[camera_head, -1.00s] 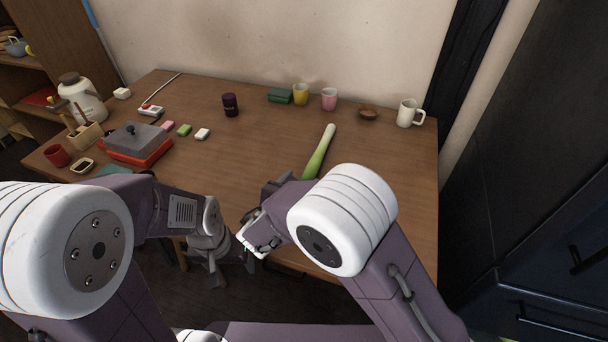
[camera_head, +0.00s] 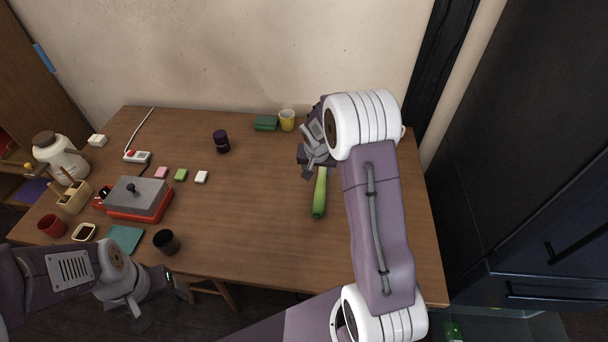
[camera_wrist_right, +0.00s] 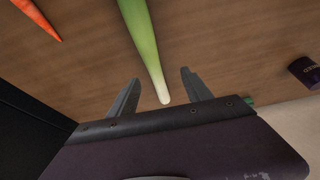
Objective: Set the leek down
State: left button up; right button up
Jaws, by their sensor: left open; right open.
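The leek (camera_head: 320,194) lies on the wooden table (camera_head: 255,215), its green end toward me. Its white end is hidden behind my right gripper (camera_head: 311,160) in the head view. In the right wrist view the leek (camera_wrist_right: 143,40) runs down from the top edge, and its white tip lies between the two open fingers of the right gripper (camera_wrist_right: 160,76), with gaps on both sides. My left gripper (camera_head: 158,302) is open and empty, low at the table's front edge, far left of the leek.
A yellow mug (camera_head: 287,120) and green box (camera_head: 265,123) stand at the back. A dark jar (camera_head: 221,141) is left of them. A black cup (camera_head: 166,242) stands near the front edge. A carrot (camera_wrist_right: 38,18) shows in the wrist view.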

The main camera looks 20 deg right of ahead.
aim_at(321, 181)
jog(key=f, duration=0.1)
jog(key=d+f, duration=0.1)
jog(key=f, duration=0.1)
jog(key=shift+s+d, duration=0.1)
jog(key=shift+s, duration=0.05)
jog(key=shift+w+f, duration=0.4)
jog(key=shift+f, duration=0.1)
jog(key=x, duration=0.2)
jog(key=s+b+x, duration=0.1)
jog(key=x, duration=0.1)
jog(key=shift+w+d+f, duration=0.1)
jog(key=shift+d+f, duration=0.1)
jog(key=shift+f, duration=0.25)
jog(key=shift+r, duration=0.1)
jog(key=c, duration=0.3)
grip_shut()
